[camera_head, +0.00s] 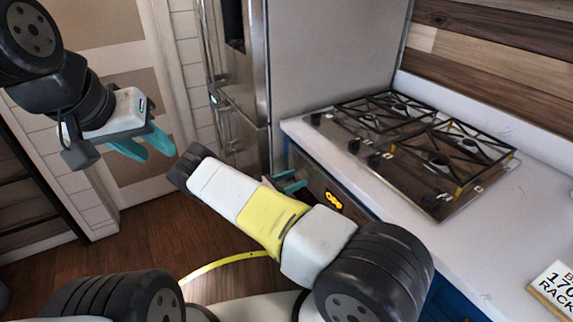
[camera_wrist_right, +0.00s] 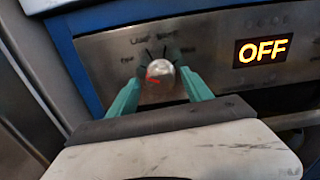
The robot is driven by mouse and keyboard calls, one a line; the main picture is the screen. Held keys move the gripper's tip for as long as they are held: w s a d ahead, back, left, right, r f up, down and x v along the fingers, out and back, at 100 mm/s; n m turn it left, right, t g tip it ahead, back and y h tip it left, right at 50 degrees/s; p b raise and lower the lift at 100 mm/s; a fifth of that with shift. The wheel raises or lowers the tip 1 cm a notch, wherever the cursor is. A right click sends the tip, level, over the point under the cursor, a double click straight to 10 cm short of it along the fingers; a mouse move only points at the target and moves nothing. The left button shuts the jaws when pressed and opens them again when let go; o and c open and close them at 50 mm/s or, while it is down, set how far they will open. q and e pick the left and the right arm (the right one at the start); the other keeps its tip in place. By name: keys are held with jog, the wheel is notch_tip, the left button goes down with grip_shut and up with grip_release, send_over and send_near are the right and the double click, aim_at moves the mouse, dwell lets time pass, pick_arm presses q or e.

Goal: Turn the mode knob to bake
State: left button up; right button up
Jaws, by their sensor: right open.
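The mode knob (camera_wrist_right: 160,72) is a round silver knob on the steel oven panel (camera_wrist_right: 107,53). Its red mark points to the left, and the small labels around it are too blurred to read surely. My right gripper (camera_wrist_right: 160,88) is open, with one teal finger on each side of the knob; I cannot tell whether they touch it. In the head view my right gripper (camera_head: 291,181) is at the oven front, and the knob is hidden. My left gripper (camera_head: 144,146) hangs empty at the upper left, its fingers apart.
An orange display (camera_wrist_right: 263,50) reads OFF, right of the knob. A gas cooktop (camera_head: 345,128) sits in the white counter (camera_head: 400,190) above the oven. A steel fridge (camera_head: 236,95) stands left of it. A number sign (camera_head: 556,288) lies at the counter's right.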

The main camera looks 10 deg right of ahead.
jog(key=shift+d, duration=0.1)
grip_shut()
jog(key=shift+m, duration=0.3)
jog(key=m, duration=0.3)
jog(key=shift+m, duration=0.3)
jog(key=m, duration=0.3)
jog(key=shift+m, duration=0.3)
jog(key=m, duration=0.4)
jog(key=shift+m, duration=2)
